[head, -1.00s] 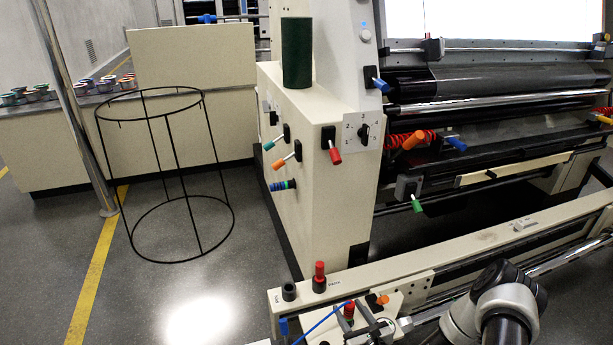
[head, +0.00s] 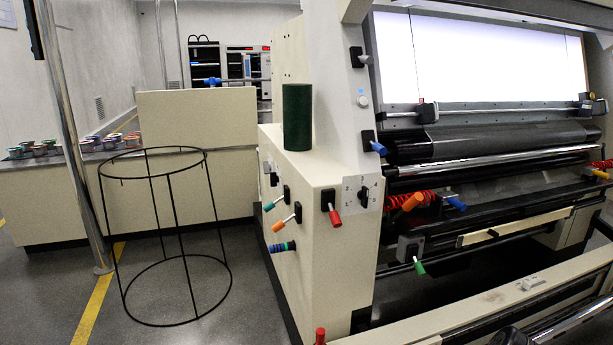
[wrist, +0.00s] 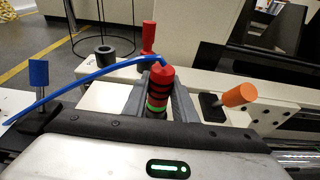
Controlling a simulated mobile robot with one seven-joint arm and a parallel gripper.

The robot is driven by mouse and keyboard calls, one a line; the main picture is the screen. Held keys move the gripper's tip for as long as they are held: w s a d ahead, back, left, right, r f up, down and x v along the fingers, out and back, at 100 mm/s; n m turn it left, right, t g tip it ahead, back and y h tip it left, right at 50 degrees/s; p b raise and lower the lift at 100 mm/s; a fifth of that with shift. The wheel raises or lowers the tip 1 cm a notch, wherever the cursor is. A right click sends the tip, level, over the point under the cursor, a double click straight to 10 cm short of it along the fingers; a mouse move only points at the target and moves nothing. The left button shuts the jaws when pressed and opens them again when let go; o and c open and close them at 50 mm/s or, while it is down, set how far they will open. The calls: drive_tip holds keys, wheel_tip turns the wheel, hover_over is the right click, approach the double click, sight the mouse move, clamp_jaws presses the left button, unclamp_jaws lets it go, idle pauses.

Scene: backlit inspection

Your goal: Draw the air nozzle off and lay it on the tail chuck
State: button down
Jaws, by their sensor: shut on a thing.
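In the wrist view, a red-capped cylinder with black and green bands and a blue hose from its top, which looks like the air nozzle (wrist: 160,82), stands between my grey fingers. My gripper (wrist: 158,98) is shut on it. Its lower end is hidden behind my gripper's body, so I cannot tell whether it is seated or free. No part is clearly marked as the tail chuck. A black open ring (wrist: 105,51) sits on the cream beam behind, left of a red knob (wrist: 148,38).
An orange-handled lever (wrist: 238,95) stands close right of my gripper, and a blue tab (wrist: 38,73) stands left. The blue hose (wrist: 85,82) runs across to the left. In the head view, a black wire stand (head: 165,235) is on the floor beside the cream machine (head: 325,230).

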drive_tip(key=c, duration=2)
unclamp_jaws()
drive_tip(key=c, duration=0.5)
drive_tip(key=shift+r, duration=0.2)
drive_tip(key=shift+r+p, duration=0.2)
drive_tip(key=shift+p, duration=0.1)
clamp_jaws()
drive_tip(key=shift+r+p, duration=4.5)
drive_tip(key=shift+r, duration=0.6)
